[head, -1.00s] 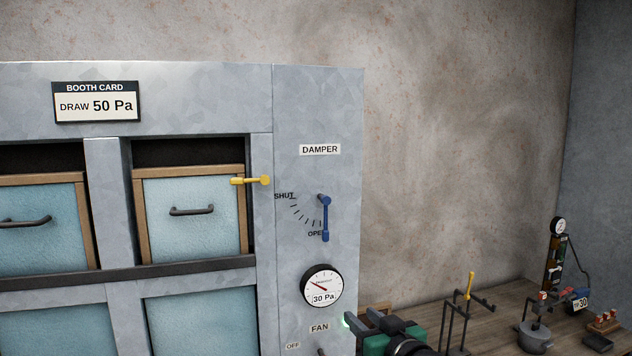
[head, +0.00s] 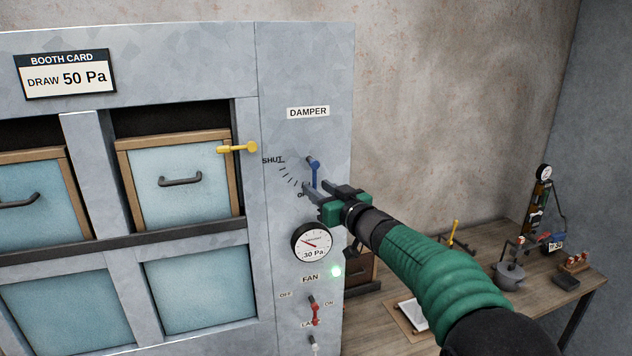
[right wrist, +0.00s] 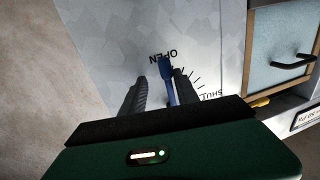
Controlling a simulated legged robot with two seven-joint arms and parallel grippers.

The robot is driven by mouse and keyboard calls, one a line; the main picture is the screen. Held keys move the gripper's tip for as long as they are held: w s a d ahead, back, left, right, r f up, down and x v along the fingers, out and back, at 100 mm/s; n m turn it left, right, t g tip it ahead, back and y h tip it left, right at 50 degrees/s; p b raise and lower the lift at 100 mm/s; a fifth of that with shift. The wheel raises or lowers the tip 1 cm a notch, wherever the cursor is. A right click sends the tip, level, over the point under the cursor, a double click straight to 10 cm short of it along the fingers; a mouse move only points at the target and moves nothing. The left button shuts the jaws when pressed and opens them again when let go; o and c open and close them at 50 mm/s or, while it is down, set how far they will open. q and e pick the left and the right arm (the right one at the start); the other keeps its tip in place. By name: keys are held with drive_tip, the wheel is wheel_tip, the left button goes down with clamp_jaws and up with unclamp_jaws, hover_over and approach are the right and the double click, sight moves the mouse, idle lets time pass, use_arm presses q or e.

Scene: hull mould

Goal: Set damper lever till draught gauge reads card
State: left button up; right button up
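The booth card (head: 66,76) at the upper left reads DRAW 50 Pa. The draught gauge (head: 312,242) on the panel below the damper shows 30 Pa. The blue damper lever (head: 314,172) hangs down from its pivot, by the OPEN end of the scale. My right gripper (head: 319,190) is at the lever's lower part, partly hiding it. In the right wrist view the lever (right wrist: 167,82) stands between the two open fingers, closer to the right one. I see a gap to the left finger. My left gripper is not in view.
A yellow latch (head: 237,148) sticks out left of the damper scale. The wooden bench (head: 385,291) at the right carries a pot and several small tools.

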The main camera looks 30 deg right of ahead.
drive_tip(key=shift+w+a+r, duration=0.3)
drive_tip(key=shift+a, duration=0.6)
drive_tip(key=shift+c, duration=0.6)
drive_tip(key=shift+w+a, duration=0.15)
drive_tip(key=shift+c, duration=2.5)
clamp_jaws()
drive_tip(key=shift+d+f, duration=0.1)
drive_tip(key=shift+d, duration=0.65)
drive_tip(key=shift+a, duration=0.4)
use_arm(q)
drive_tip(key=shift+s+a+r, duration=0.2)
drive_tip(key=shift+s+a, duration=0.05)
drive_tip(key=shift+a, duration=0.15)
use_arm(e)
drive_tip(key=shift+d, duration=0.1)
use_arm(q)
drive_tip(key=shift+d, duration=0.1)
use_arm(e)
drive_tip(key=shift+d, duration=0.1)
